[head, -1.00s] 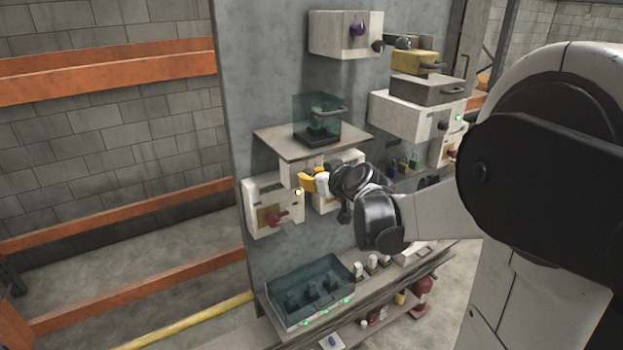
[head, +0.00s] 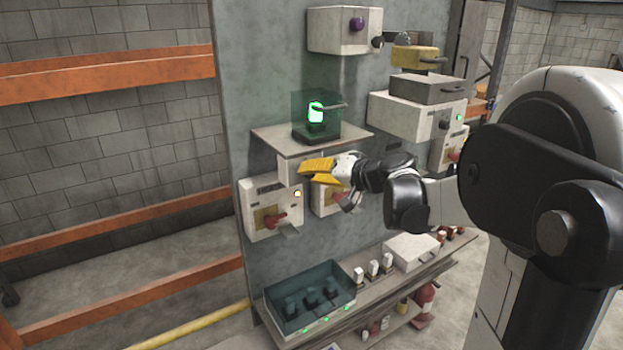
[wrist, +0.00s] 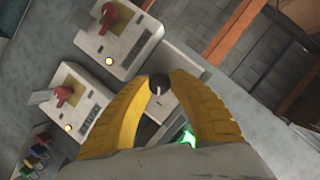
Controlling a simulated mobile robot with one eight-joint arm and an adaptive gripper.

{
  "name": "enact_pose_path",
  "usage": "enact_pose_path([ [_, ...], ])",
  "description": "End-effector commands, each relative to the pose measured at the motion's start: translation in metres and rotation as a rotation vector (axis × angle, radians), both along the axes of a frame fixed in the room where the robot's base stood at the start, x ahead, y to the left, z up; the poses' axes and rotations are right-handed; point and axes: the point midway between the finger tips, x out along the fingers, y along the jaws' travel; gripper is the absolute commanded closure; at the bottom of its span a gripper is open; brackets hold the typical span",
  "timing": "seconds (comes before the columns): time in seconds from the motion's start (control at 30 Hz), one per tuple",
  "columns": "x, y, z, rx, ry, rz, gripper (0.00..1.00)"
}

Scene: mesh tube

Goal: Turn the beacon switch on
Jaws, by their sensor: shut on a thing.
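The beacon (head: 316,112) glows green inside a clear dark case on a small shelf; a bit of its green light also shows in the wrist view (wrist: 187,138). The switch is a dark round knob (wrist: 159,85) with a pale mark, on a pale box (wrist: 176,106). My gripper (head: 305,171) has yellow fingers and is just below the shelf in the head view. In the wrist view my gripper (wrist: 160,78) is shut on the knob, one fingertip on each side. In the head view the fingers hide the knob.
Two pale boxes with red handles and lit lamps, a left one (head: 262,225) and a right one (head: 326,200), hang close below my gripper. The beacon shelf (head: 275,138) is just above. A tray (head: 270,320) stands on the lower shelf. Open floor lies left.

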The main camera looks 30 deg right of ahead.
Motion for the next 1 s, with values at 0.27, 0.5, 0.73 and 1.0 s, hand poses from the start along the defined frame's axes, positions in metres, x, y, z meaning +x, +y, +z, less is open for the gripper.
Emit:
enact_pose_path([
  [0.27, -0.0005, 0.0001, -0.0019, 0.078, 0.006, 0.002, 1.0],
  [0.5, -0.0006, 0.0005, -0.0013, 0.092, 0.006, 0.002, 1.0],
  [0.73, -0.0005, 0.0007, -0.0013, 0.092, 0.006, 0.002, 1.0],
  [1.0, -0.0004, 0.0003, -0.0009, 0.092, 0.005, 0.001, 0.51],
])
